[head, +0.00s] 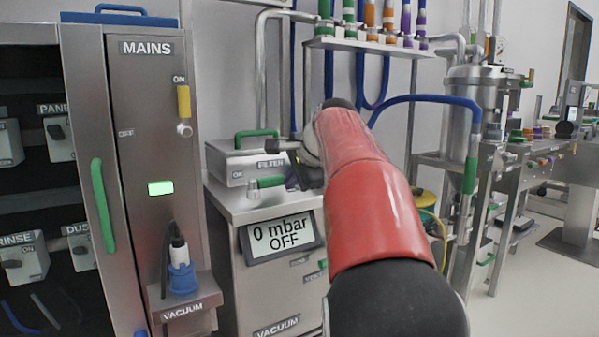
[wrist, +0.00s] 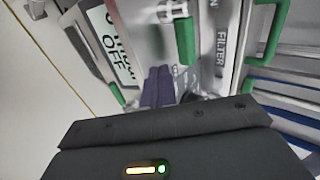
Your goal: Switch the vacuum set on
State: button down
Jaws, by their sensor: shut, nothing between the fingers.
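The vacuum set (head: 232,262) is a steel cabinet labelled VACUUM, with a tilted display (head: 282,238) reading "0 mbar OFF". The display also shows in the wrist view (wrist: 110,45). A small green part (head: 323,264) sits on the front beside small labels, partly hidden by my arm. A green-handled valve (head: 266,183) stands on top; a green handle also shows in the wrist view (wrist: 185,40). My gripper (head: 292,182) is above the cabinet top, just right of that valve; its dark purple fingers are together and empty in the wrist view (wrist: 158,86).
The MAINS cabinet (head: 150,130) stands left, its yellow handle at ON and a green lamp lit. A blue plug (head: 182,278) sits at its VACUUM shelf. The FILTER box (head: 240,160) is behind my gripper. Hoses and a steel vessel (head: 480,110) stand right.

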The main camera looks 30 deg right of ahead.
aim_at(267, 186)
jog(key=shift+w+a+f+p, duration=0.1)
jog(key=shift+w+f+p, duration=0.1)
jog(key=shift+w, duration=0.7)
jog(key=shift+w+d+f+p, duration=0.1)
jog(key=shift+w+f, duration=0.15)
jog(key=shift+w, duration=0.65)
jog(key=shift+w+a+f+p, duration=0.1)
jog(key=shift+w+f, duration=0.1)
jog(key=shift+w, duration=0.7)
